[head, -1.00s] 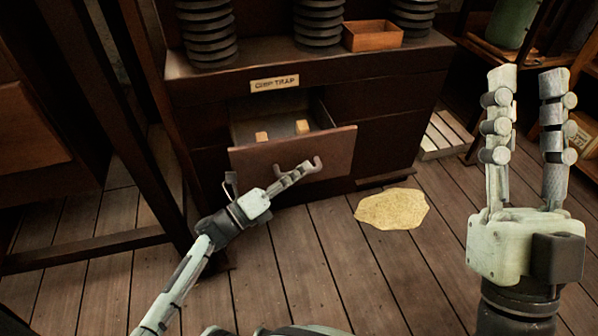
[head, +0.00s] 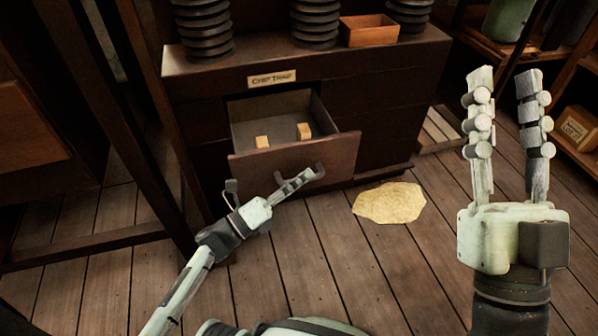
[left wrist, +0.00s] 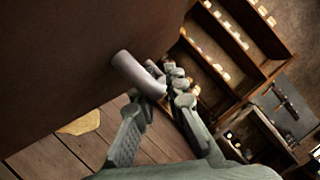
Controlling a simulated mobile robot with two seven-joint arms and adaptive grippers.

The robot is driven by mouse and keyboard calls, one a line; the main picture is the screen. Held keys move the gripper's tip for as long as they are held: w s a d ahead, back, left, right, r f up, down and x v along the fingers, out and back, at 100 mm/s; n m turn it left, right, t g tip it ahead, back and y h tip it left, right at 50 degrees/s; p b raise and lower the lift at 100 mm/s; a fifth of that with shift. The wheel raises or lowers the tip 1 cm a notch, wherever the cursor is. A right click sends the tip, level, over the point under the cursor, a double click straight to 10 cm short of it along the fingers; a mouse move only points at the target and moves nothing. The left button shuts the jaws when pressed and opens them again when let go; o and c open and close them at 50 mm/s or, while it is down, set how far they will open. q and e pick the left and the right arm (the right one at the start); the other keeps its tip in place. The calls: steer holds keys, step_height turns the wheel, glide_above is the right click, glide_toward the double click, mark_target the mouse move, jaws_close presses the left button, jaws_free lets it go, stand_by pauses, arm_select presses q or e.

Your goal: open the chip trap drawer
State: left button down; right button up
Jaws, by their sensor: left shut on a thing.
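The chip trap drawer (head: 290,157) is pulled out of the dark wooden cabinet under a "CHIP TRAP" label (head: 272,78). Its inside shows, with two small light blocks (head: 303,131) in it. My left gripper (head: 308,176) is at the drawer's front, shut on the drawer handle. In the left wrist view the pale, rounded handle (left wrist: 134,72) runs between the fingers (left wrist: 160,100), against the dark drawer front (left wrist: 70,65). My right gripper (head: 504,80) is raised at the right, its two fingers apart and empty, pointing up.
A pale yellow patch (head: 389,202) lies on the plank floor right of the drawer. Stacks of dark discs (head: 316,22) and a small wooden box (head: 369,31) stand on the cabinet top. A dark wooden post (head: 140,120) rises left of the drawer.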

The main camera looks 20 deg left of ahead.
arm_select(q)
steer(key=c, duration=1.9)
jaws_free()
steer(key=shift+o, duration=0.2)
steer(key=v, duration=1.2)
